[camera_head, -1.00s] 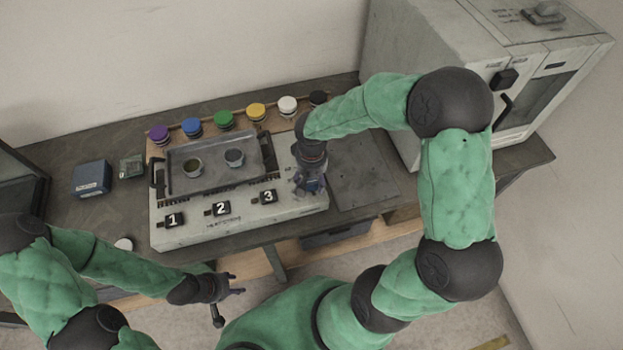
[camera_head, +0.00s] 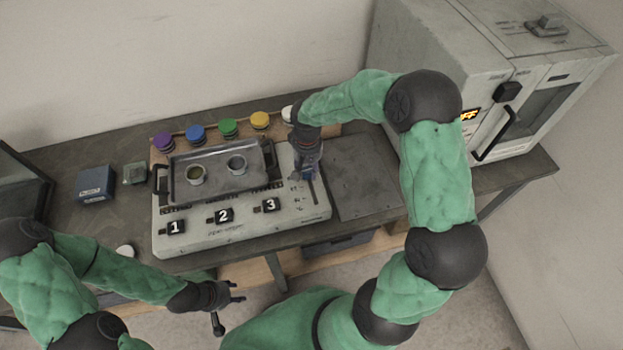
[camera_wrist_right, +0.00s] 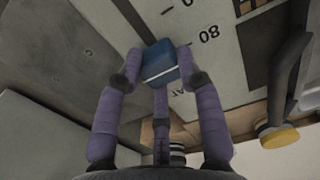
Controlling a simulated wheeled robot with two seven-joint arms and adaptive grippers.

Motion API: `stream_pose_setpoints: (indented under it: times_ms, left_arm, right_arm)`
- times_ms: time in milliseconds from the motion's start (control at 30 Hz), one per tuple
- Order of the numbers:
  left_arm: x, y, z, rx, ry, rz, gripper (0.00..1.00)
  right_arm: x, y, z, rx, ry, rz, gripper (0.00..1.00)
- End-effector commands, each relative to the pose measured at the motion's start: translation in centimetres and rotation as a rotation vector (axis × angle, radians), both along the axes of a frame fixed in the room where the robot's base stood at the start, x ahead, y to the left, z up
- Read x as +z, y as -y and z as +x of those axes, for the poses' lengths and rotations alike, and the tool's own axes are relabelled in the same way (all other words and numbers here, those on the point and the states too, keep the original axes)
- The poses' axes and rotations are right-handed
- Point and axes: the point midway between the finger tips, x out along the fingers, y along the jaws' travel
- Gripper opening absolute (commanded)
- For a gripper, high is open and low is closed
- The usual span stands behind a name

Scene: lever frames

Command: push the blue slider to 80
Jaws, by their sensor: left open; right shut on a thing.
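The blue slider (camera_wrist_right: 160,62) is between the fingers of my right gripper (camera_wrist_right: 157,66) in the right wrist view. It stands beside the scale, close to the printed 80 (camera_wrist_right: 209,33); its exact reading I cannot tell. In the head view my right gripper (camera_head: 306,168) is over the right side of the pale control panel (camera_head: 240,232) and hides the slider; the slot's near part shows below it. My left gripper (camera_head: 236,292) is open and empty, in front of the bench edge.
A grey tray (camera_head: 215,190) with two small cups lies on the panel, behind the numbered black switches. Coloured knobs line the back. A large oven-like unit (camera_head: 430,45) with a lit orange display stands at right. A blue box (camera_head: 95,183) is at left.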

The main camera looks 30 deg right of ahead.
Motion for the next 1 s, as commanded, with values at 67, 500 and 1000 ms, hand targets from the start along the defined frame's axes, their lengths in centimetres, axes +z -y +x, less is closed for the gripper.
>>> stream_pose_setpoints:
  times_ms: [67,500,1000]
  left_arm:
    - [0.0,0.0,0.0,0.0,0.0,0.0,0.45]
    - [0.0,0.0,0.0,0.0,0.0,0.0,0.45]
    - [0.0,0.0,0.0,0.0,0.0,0.0,0.45]
  right_arm:
    - [0.0,0.1,0.7,0.0,0.001,0.001,0.0]
    - [0.1,0.3,1.2,0.0,0.008,0.0,0.54]
    - [1.0,0.3,1.1,-0.001,0.005,0.0,0.61]
